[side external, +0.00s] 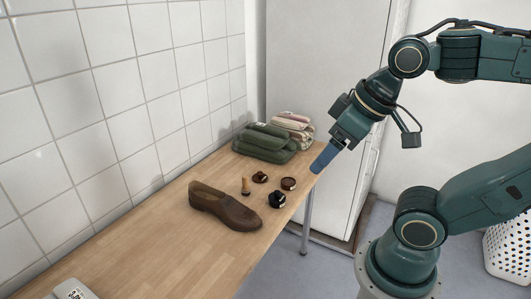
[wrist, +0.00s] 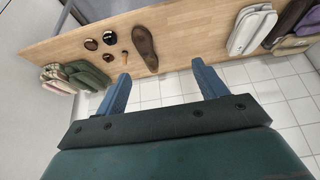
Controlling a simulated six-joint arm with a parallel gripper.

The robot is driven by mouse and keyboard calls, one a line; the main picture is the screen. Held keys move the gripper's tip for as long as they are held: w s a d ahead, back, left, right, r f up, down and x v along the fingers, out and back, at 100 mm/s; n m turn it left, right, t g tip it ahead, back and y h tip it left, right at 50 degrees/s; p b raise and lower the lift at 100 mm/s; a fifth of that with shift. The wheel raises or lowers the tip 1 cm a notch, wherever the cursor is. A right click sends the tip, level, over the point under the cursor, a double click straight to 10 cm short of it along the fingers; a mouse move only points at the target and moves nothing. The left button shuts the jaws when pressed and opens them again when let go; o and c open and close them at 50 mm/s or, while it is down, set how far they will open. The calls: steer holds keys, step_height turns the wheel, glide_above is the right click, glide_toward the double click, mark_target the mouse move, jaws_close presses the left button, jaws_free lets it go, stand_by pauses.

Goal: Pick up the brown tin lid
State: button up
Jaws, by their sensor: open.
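A flat, round, dark brown piece that looks like the brown tin lid (side external: 288,183) lies on the wooden bench near its outer edge. In the wrist view it appears to be the leftmost round piece (wrist: 91,44). My gripper (side external: 319,168) is above and to the right of it, past the bench edge, apart from everything. In the wrist view my gripper (wrist: 161,68) has its two blue fingers wide apart with nothing between them. The lid lies outside them, up and to the left.
Close around the lid are a black tin (side external: 277,200), a small brown piece (side external: 260,177) and a wooden-handled brush (side external: 245,186). A brown shoe (side external: 226,207) lies nearer on the bench (side external: 150,240). Folded green cloths (side external: 263,143) lie beyond. A tiled wall (side external: 120,90) borders the bench.

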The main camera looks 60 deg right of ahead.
steer(key=shift+o, duration=0.8)
steer(key=shift+w+r, duration=0.1)
